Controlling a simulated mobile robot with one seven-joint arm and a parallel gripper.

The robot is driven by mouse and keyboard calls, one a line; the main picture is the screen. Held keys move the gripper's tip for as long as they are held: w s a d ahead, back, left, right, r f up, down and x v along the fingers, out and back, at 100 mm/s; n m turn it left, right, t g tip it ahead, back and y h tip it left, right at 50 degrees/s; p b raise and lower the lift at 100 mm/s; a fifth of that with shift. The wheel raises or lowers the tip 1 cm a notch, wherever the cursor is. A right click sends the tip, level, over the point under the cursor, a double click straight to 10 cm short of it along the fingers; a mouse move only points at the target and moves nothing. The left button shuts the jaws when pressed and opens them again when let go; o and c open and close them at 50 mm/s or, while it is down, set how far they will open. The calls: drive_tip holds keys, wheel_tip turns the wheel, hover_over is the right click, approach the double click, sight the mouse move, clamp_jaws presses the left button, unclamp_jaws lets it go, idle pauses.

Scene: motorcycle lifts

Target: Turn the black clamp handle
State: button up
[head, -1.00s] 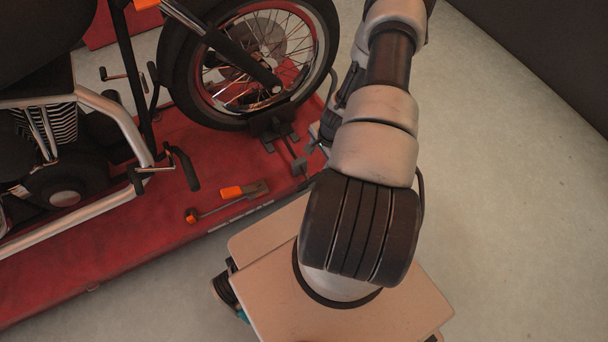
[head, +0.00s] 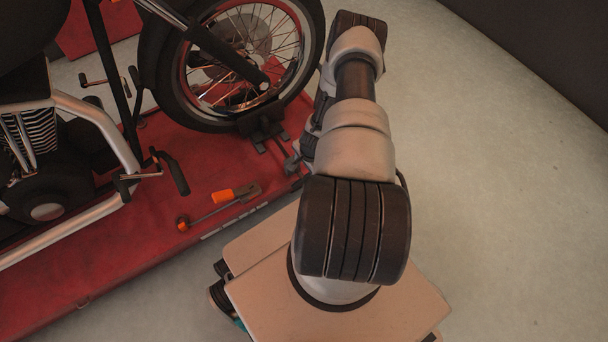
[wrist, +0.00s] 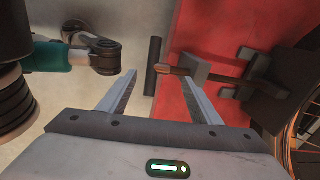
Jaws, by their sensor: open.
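The black clamp handle (wrist: 153,66) is a short dark crossbar in the wrist view, on the end of a brownish rod that runs right to a grey block and the dark wheel clamp (wrist: 265,98). My gripper (wrist: 157,73) is open and empty. In the picture the handle lies between its two fingertips, nearer the left one; I cannot tell the depth gap, and no contact shows. In the head view the wheel clamp (head: 262,124) sits under the front wheel, while my arm hides the gripper and I cannot make out the handle clearly.
The motorcycle's front wheel (head: 235,62) stands on the red lift platform (head: 130,235). An orange-and-grey tool (head: 222,197) lies on the platform near its edge. Pale floor (head: 490,200) is open on the right; a dark wall (head: 545,50) is at the upper right.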

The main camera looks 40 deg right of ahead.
sight(301, 176)
drive_tip(key=shift+w+f+b, duration=0.15)
drive_tip(key=shift+f+b, duration=0.05)
drive_tip(key=shift+f, duration=0.6)
drive_tip(key=shift+w+f+b, duration=0.15)
drive_tip(key=shift+f, duration=0.65)
drive_tip(key=c, duration=1)
drive_tip(key=shift+d+f+y, duration=0.15)
drive_tip(key=shift+d+y, duration=0.2)
drive_tip(key=shift+y, duration=0.65)
drive_tip(key=shift+d+f+y, duration=0.1)
drive_tip(key=shift+y, duration=1.2)
drive_tip(key=o, duration=1)
